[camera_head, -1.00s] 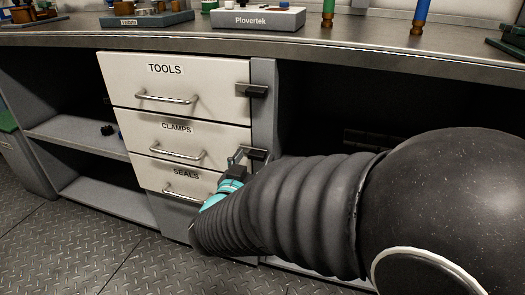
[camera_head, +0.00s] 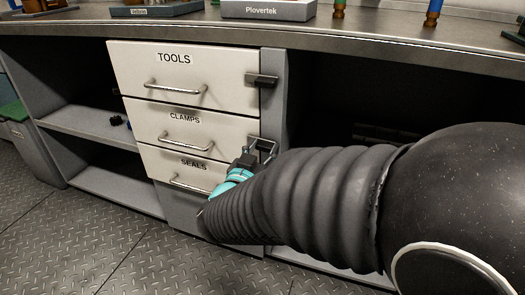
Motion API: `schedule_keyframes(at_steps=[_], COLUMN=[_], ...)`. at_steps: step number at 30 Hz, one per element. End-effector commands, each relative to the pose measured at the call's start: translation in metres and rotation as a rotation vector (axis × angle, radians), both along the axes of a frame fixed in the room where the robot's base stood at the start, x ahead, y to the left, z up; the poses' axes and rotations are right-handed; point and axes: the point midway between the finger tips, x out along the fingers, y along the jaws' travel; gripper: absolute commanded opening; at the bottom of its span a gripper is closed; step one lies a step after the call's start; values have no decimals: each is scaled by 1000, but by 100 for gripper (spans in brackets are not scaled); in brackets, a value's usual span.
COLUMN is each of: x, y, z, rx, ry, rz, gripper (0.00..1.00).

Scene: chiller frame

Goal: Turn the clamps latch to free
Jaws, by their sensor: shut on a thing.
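The clamps drawer (camera_head: 160,121) is a white front with a bar handle, closed in the middle of the drawer stack. Its dark latch (camera_head: 264,144) sits at the drawer's right edge, on the grey post. My gripper (camera_head: 260,152) is at this latch, with its fingers shut on it. The latch is partly hidden by the fingers, so its exact angle is hard to tell. My dark ribbed arm comes in from the right and covers the area below the latch.
The tools drawer (camera_head: 180,68) above has a dark latch (camera_head: 262,80) lying across its right edge. The seals drawer (camera_head: 165,165) below is partly hidden by my arm. Open shelves (camera_head: 95,125) stand at left. The worktop (camera_head: 300,38) runs above.

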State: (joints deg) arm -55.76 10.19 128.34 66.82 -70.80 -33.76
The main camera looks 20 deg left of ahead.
Motion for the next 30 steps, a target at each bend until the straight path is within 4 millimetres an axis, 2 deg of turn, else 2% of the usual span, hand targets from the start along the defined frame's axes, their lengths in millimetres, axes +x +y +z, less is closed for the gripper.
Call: schedule_keyframes(at_steps=[8,30], x=[0,0], y=[-1,-6], z=[-1,5], rx=[197,896], ry=[-17,-70], rz=[1,1], gripper=[11,11])
